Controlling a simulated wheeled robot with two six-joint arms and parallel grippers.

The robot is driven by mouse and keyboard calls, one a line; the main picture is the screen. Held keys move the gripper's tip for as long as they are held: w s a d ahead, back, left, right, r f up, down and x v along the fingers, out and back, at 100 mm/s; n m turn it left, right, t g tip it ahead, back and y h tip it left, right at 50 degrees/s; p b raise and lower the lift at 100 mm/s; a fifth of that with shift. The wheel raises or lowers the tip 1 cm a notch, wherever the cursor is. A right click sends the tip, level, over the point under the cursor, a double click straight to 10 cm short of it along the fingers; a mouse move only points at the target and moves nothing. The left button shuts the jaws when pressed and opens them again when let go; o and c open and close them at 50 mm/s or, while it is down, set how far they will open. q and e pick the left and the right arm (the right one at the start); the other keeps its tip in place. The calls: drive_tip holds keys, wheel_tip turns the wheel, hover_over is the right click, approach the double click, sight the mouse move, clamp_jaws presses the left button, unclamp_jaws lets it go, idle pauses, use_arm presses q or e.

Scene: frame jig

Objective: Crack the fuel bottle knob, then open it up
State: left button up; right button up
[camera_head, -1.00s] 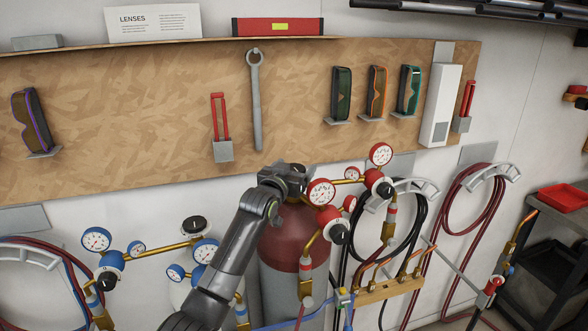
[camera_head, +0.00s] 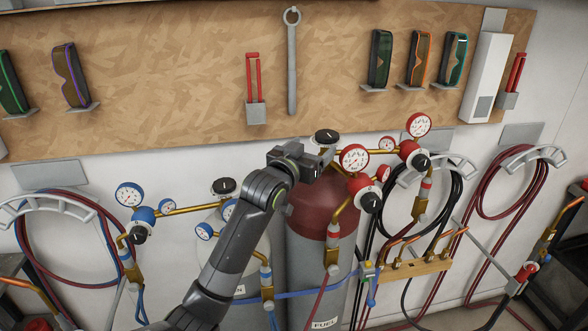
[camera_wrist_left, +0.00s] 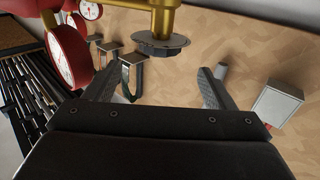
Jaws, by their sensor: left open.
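The fuel bottle (camera_head: 322,250) is a grey cylinder with a dark red shoulder and a FUEL label. Its black round knob (camera_head: 326,136) sits on top, behind and just above my left gripper (camera_head: 318,160). In the left wrist view the knob (camera_wrist_left: 160,44) is a dark disc on a brass valve, beyond the open fingers of my left gripper (camera_wrist_left: 158,82). The knob lies roughly in line with the gap, apart from the fingers. The gripper is empty. My right gripper is not in view.
Red gauges (camera_head: 354,158) and brass pipes stand close on the right of the knob. A second bottle with blue gauges (camera_head: 130,195) and a black knob (camera_head: 224,186) stands to the left. A wrench (camera_head: 291,65) hangs on the board behind.

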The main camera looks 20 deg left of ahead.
use_arm(q)
drive_tip(key=s+b, duration=0.1)
drive_tip(key=s, duration=0.6)
drive_tip(key=shift+s+a+b, duration=0.35)
drive_tip(key=shift+a, duration=0.05)
